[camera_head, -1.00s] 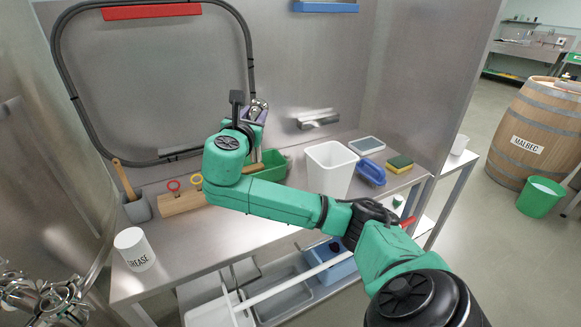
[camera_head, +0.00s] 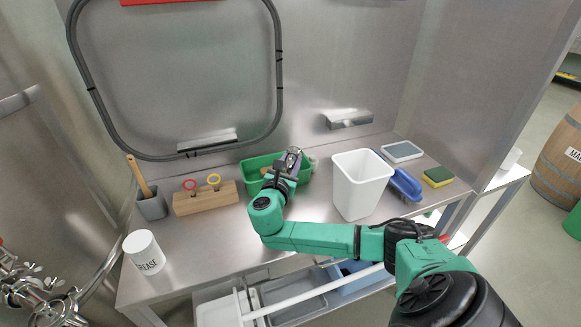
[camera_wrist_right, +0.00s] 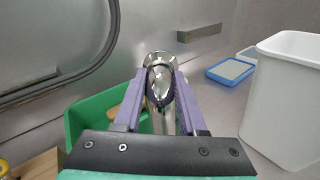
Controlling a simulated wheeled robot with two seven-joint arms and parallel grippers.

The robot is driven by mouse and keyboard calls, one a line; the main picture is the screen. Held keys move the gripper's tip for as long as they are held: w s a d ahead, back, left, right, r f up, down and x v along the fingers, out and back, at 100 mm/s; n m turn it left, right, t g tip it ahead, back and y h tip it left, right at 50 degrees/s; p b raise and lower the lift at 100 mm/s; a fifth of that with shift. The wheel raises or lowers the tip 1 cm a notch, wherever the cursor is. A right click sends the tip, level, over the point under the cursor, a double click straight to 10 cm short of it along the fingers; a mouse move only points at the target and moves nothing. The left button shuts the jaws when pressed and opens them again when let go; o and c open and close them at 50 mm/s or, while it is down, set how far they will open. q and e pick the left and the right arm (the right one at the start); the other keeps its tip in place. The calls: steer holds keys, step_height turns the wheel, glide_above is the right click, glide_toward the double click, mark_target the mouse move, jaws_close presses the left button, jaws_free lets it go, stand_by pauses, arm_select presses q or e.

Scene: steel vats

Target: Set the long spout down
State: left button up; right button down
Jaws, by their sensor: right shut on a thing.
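The long spout (camera_head: 294,155) is a shiny metal tube with a rounded, flared end. My right gripper (camera_head: 283,170) is shut on it, just above the right part of the green tub (camera_head: 248,180) on the steel bench. In the right wrist view the spout (camera_wrist_right: 160,78) sits between the purple fingers (camera_wrist_right: 160,95), its bright end facing the camera and its tube running downward. The green tub (camera_wrist_right: 82,112) shows behind and left of the fingers. Whether the spout touches the tub or bench is hidden. My left gripper is not in view.
A white bin (camera_head: 358,185) stands right of the tub, with a blue brush (camera_head: 405,184) and a sponge (camera_head: 438,177) beyond. A wooden block (camera_head: 205,198) with ringed tools stands left. A grease can (camera_head: 143,252) is at front left. The front middle of the bench is clear.

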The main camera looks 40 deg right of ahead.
steer(key=shift+a+f, duration=0.1)
steer(key=shift+f, duration=0.95)
steer(key=c, duration=0.5)
jaws_free()
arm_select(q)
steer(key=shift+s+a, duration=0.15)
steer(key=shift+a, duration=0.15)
arm_select(e)
steer(key=shift+r, duration=0.15)
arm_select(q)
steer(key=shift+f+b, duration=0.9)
arm_select(e)
steer(key=v, duration=1.2)
